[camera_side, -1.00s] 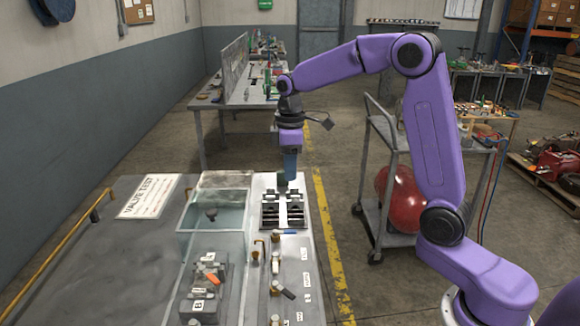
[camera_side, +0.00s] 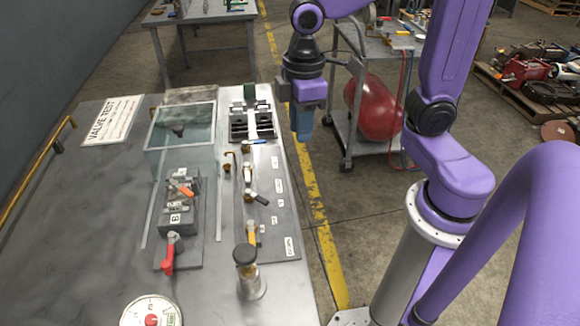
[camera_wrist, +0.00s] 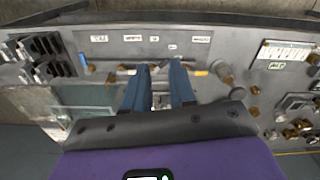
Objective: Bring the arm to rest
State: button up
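My gripper (camera_side: 302,128) hangs in the air past the right edge of the valve bench (camera_side: 90,210) in the side view, with its blue fingers pointing down. In the wrist view its two fingers (camera_wrist: 163,68) stand apart, with bench fittings seen between them and nothing held. A dark green block (camera_side: 249,92) stands at the far end of the black slotted rack (camera_side: 252,127), apart from my gripper.
The bench carries a clear tank (camera_side: 180,128), a red-handled valve (camera_side: 168,255), a round gauge (camera_side: 150,312) and an upright brass-and-steel fitting (camera_side: 247,270). A cart with a red tank (camera_side: 378,107) stands to the right. A yellow-striped floor strip (camera_side: 318,215) lies between.

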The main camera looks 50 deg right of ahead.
jog(key=s+d+f, duration=0.1)
jog(key=s, duration=0.5)
jog(key=s+d+f+n, duration=0.1)
jog(key=s, duration=0.6)
jog(key=shift+s+d+f, duration=0.15)
jog(key=shift+d+f, duration=0.1)
jog(key=shift+d, duration=0.1)
